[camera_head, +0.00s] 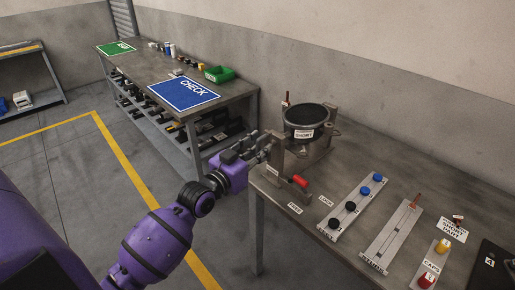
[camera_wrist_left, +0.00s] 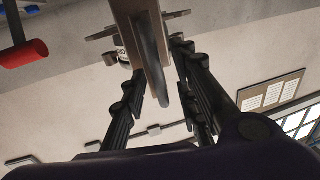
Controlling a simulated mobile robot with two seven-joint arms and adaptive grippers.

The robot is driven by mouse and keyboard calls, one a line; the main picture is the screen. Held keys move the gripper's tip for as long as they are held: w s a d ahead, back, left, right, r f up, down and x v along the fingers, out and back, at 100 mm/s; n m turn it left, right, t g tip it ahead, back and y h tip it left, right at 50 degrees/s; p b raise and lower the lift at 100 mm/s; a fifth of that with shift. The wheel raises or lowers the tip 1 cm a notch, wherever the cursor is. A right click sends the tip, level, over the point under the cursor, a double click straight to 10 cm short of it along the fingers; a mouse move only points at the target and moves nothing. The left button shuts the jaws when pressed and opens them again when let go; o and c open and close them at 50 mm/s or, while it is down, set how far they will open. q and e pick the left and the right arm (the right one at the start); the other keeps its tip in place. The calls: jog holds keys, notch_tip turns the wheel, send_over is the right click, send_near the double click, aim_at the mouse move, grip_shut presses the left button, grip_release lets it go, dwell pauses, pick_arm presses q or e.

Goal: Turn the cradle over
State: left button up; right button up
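The cradle (camera_head: 276,157) stands on the near left end of the right-hand table, with grey upright plates and a dark-topped round body (camera_head: 305,117) labelled "SHORT" held between them. My left gripper (camera_head: 264,144) reaches in from the left at the cradle's left upright. In the left wrist view, the gripper's fingers (camera_wrist_left: 158,85) are spread, one set on each side of a grey-brown upright part of the cradle (camera_wrist_left: 135,25). Gaps seem to show beside that part; contact cannot be made out. My right gripper is not in view.
A red handle (camera_head: 300,181) sticks out at the cradle's foot and shows in the left wrist view (camera_wrist_left: 24,54). Rails with black and blue knobs (camera_head: 350,206) lie to the right. A back table holds a blue CHECK mat (camera_head: 184,94) and a green bin (camera_head: 218,74).

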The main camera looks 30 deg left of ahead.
pick_arm(q)
grip_shut()
dwell(0.3)
jog(key=shift+w, duration=0.1)
